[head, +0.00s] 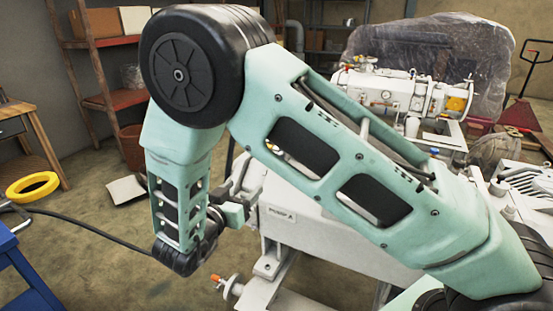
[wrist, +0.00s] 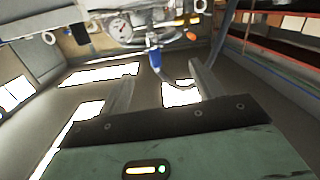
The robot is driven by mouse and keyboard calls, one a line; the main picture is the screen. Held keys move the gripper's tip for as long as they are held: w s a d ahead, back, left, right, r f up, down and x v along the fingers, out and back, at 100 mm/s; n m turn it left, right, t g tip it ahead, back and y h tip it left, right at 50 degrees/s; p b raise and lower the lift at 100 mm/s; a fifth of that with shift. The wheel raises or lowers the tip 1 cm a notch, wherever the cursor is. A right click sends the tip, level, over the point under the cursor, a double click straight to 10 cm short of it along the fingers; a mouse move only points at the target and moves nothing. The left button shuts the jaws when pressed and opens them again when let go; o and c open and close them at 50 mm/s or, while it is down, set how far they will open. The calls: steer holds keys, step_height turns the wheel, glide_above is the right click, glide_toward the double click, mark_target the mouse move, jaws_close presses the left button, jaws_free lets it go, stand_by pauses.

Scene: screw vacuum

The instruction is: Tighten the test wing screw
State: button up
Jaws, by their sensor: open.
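My gripper (wrist: 163,72) is open in the wrist view, with two pale fingers apart and nothing held between them. In the head view my gripper (head: 236,206) is at the left side of the white pump body (head: 305,232), marked "PUMP A", partly hidden by my arm. I cannot make out the test wing screw for certain in either view. In the wrist view a blue-handled part (wrist: 155,59) hangs beyond the gap between the fingers, below a round gauge (wrist: 122,29). An orange-tipped part (wrist: 193,19) is at its upper right.
A valve with an orange knob (head: 217,279) sticks out low left of the pump. A blue table (head: 18,270) stands at the left edge. Another machine (head: 400,92) stands behind my arm.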

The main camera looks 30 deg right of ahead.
steer(key=shift+h, duration=0.6)
steer(key=p+x, duration=0.1)
steer(key=x, duration=0.4)
steer(key=p+x, duration=0.1)
steer(key=x, duration=0.5)
steer(key=s+p+x, duration=0.1)
steer(key=x, duration=0.5)
steer(key=shift+d+p, duration=0.35)
steer(key=shift+d, duration=0.2)
steer(key=c, duration=1)
